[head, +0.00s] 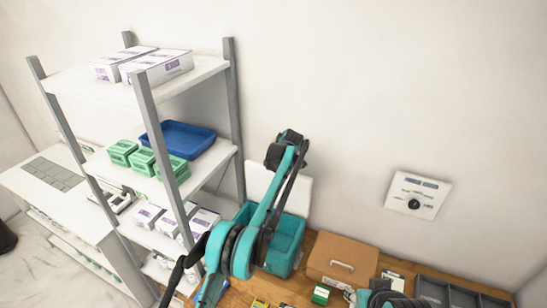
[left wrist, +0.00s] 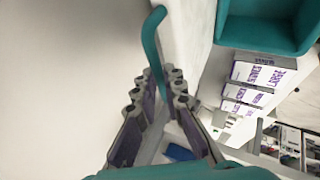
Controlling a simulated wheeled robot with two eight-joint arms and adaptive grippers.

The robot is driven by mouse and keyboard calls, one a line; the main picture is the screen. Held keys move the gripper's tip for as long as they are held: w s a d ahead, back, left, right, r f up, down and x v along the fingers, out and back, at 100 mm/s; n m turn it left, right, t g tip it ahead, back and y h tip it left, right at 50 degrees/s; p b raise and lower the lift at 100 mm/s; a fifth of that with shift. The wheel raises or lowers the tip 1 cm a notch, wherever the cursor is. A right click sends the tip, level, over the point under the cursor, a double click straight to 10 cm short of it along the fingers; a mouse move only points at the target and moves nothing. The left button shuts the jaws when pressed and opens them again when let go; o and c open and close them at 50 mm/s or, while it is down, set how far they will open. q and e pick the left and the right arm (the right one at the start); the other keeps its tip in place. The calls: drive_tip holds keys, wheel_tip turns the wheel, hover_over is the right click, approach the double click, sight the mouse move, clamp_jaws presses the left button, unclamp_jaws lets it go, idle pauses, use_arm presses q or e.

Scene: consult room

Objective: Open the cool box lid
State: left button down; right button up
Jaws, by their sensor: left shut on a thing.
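The cool box (head: 285,272) is a teal tub on the wooden top beside the shelf rack. Its white lid (head: 297,196) stands raised at the back of the tub, and the tub's inside shows. In the left wrist view the lid (left wrist: 188,25) runs beside a teal handle (left wrist: 152,42), with the open tub (left wrist: 265,32) at the top right. My left gripper (left wrist: 165,85) is shut on the handle. In the head view my left arm crosses in front of the tub and lid, hiding parts of both. My right gripper is not visible.
A shelf rack (head: 150,105) with white-and-purple boxes, green boxes and a blue tray (head: 181,138) stands left of the cool box. A brown case (head: 342,258), a small green box (head: 321,295) and a grey divided tray (head: 450,292) are to the right.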

use_arm(q)
drive_tip(key=shift+w+d+r+p, duration=0.1)
drive_tip(key=shift+w+d+p, duration=0.1)
drive_tip(key=shift+w+p, duration=0.55)
drive_tip(key=shift+w+d+r+p, duration=0.15)
drive_tip(key=shift+w+p, duration=0.15)
drive_tip(key=shift+p, duration=0.75)
drive_tip(key=shift+w+d+f+p, duration=0.15)
drive_tip(key=shift+w+p, duration=0.2)
drive_tip(key=shift+p, duration=0.25)
drive_tip(key=shift+w+d+f+p, duration=0.1)
drive_tip(key=shift+w+p, duration=0.25)
drive_tip(key=shift+p, duration=0.2)
drive_tip(key=c, duration=1.8)
unclamp_jaws()
drive_tip(key=shift+o, duration=1)
drive_tip(key=shift+s, duration=0.15)
drive_tip(key=v, duration=1.2)
